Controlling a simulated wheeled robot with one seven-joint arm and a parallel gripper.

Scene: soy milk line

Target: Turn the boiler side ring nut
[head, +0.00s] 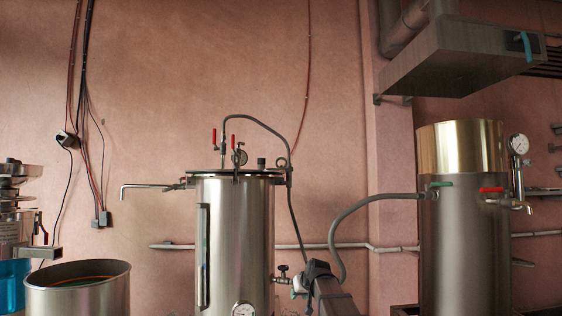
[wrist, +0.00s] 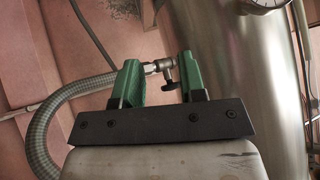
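The boiler (head: 236,240) is the tall steel cylinder in the middle of the head view. Its curved side fills the right of the wrist view (wrist: 235,60). A small valve (head: 282,278) sticks out low on its right side; it also shows in the wrist view (wrist: 168,76). The metal ring nut (wrist: 150,68) joins the valve to a grey ribbed hose (wrist: 75,92). My gripper (wrist: 158,64) is open, its green fingers apart on either side of the nut in the picture. I cannot tell whether either touches it. In the head view my arm hides the hose's low end.
The hose (head: 350,215) arches right to a second steel tank (head: 465,230). An open steel pot (head: 80,290) stands at the left. A wall pipe (head: 385,247) runs behind, and a metal hood (head: 450,55) hangs upper right.

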